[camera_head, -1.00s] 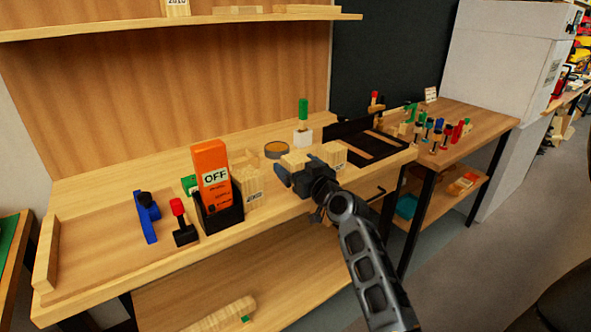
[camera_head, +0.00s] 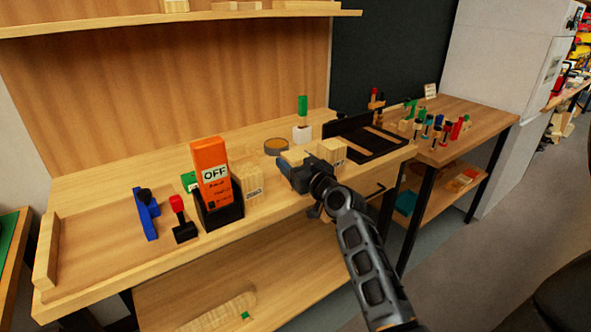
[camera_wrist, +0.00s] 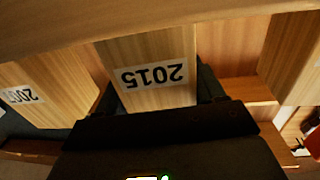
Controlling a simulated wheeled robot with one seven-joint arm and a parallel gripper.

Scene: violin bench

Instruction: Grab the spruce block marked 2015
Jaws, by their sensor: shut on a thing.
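The spruce block marked 2015 (camera_wrist: 150,50) fills the middle of the wrist view, its label upside down there. My gripper (camera_wrist: 160,98) has one dark finger on each side of it and is shut on it. In the head view my gripper (camera_head: 300,172) is at the front of the bench, among pale blocks (camera_head: 294,154). The 2015 label is not readable in that view. I cannot tell whether the block is clear of the surface beneath it.
A dark tray (camera_head: 372,138) lies to the right.

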